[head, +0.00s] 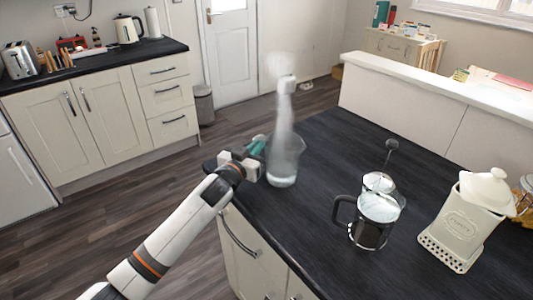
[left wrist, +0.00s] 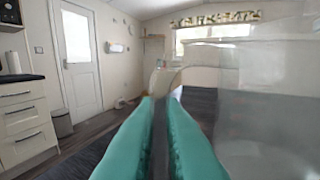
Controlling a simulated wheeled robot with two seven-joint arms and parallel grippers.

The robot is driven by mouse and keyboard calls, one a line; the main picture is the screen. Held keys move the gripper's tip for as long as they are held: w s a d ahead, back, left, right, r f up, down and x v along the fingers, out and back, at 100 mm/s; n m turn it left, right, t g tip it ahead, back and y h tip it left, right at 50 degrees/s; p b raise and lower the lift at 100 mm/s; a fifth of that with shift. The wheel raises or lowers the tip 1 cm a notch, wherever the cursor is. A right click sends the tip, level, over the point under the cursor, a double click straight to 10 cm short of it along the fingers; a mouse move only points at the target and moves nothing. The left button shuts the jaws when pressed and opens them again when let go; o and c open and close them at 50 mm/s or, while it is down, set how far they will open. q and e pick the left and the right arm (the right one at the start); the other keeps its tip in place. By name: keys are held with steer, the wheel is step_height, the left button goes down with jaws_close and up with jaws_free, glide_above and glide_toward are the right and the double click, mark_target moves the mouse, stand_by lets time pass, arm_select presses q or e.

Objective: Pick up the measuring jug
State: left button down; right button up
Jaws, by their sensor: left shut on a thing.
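The measuring jug (head: 284,170) is a clear, see-through vessel at the left edge of the dark island worktop in the head view. Its outline is faint, and a tall pale shape rises above it. In the left wrist view the large clear body (left wrist: 265,125) fills the right side. My left gripper (head: 257,148) comes in from the left at the jug's side. Its teal fingers (left wrist: 160,105) are shut on a curved part that looks like the jug's handle (left wrist: 163,80). I cannot tell whether the jug's base touches the worktop. My right gripper is not in view.
A cream lidded canister (head: 462,225) is farther right. The back of the dark worktop (head: 335,135) is clear. A raised white ledge (head: 430,92) runs behind it.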

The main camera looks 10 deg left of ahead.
arm_select(q)
steer(key=shift+a, duration=0.1)
steer(key=shift+w+r, duration=0.1)
steer(key=shift+r, duration=4.75)
